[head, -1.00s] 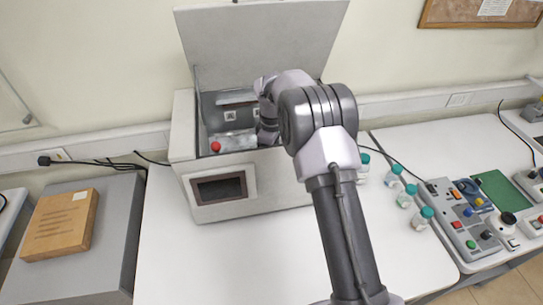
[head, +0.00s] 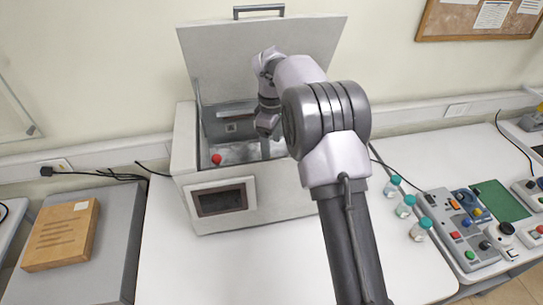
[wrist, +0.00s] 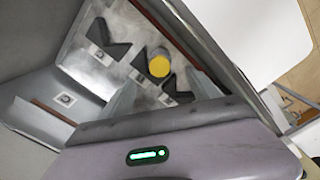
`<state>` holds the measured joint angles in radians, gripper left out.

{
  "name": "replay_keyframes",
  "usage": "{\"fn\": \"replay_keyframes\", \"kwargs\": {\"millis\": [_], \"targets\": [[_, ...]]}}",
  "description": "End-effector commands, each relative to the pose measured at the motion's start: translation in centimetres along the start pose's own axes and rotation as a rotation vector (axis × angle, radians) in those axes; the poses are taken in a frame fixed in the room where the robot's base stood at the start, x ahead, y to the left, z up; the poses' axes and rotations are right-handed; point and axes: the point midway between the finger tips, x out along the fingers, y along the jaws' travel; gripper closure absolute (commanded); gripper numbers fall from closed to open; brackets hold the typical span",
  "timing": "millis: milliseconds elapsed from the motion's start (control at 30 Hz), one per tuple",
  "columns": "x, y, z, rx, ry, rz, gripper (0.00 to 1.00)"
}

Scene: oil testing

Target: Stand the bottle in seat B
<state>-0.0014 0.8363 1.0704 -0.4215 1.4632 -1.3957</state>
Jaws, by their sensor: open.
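An open grey-white tester box (head: 212,225) stands on the white table, with its lid raised. My gripper (head: 266,138) points down into the box opening in the head view; its fingertips are partly hidden. The bottle, seen as a round yellow top (wrist: 159,66), stands by the middle and lower V-shapes, apart from my gripper's body. I cannot tell whether it is fully seated.
A red knob (head: 216,159) is at the box's front left rim. The raised lid (head: 225,65) stands behind my gripper. Several teal-capped bottles (head: 404,206) stand right of my arm, near a control panel (head: 465,225). The table front is clear.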

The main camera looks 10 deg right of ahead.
Motion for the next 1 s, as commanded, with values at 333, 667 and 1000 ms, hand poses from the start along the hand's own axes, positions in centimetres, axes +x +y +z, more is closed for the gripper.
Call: {"fn": "replay_keyframes", "kwargs": {"millis": [333, 667, 1000], "targets": [[-12.3, -6.9, 3.4, 0.329, 0.130, 0.065, 0.28], [-17.0, -28.1, 15.0, 1.127, 0.499, 0.035, 0.28], [-14.2, -32.3, 17.3, 1.323, 0.588, -0.016, 0.28]]}}
